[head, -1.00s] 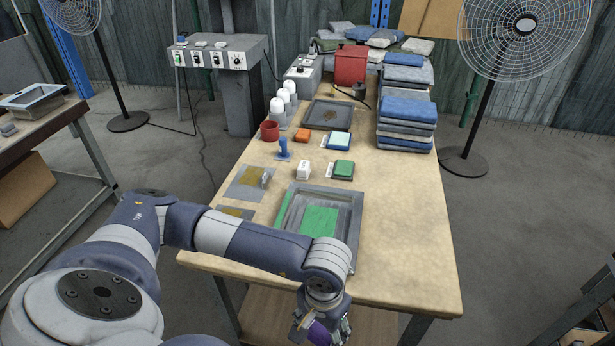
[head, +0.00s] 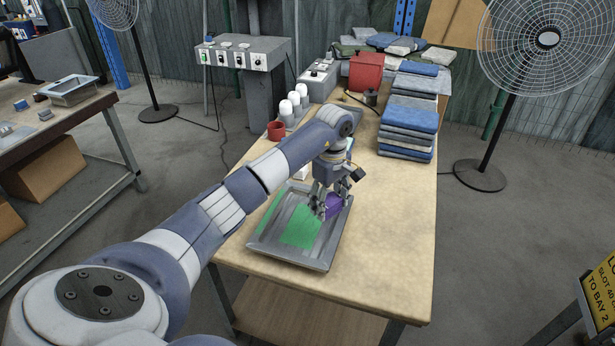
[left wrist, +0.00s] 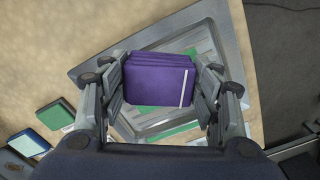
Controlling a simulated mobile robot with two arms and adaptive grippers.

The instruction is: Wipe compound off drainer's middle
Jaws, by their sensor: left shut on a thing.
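The drainer is a grey metal tray (head: 290,258) near the front of the wooden table; it also shows in the left wrist view (left wrist: 228,35). Green compound (head: 300,228) covers part of its floor, in the middle and toward the left. My left gripper (head: 331,204) is over the tray's right part, shut on a folded purple cloth (head: 334,207). In the left wrist view the cloth (left wrist: 158,84) sits between both fingers and hides much of the tray. I cannot tell whether the cloth touches the tray floor. My right gripper is not in view.
Stacked folded cloths (head: 408,130) stand at the table's right back. A red cup (head: 276,131) and white-capped bottles (head: 293,108) stand at the left back. Green-topped pads (left wrist: 56,114) lie beside the tray in the left wrist view. The table right of the tray is clear.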

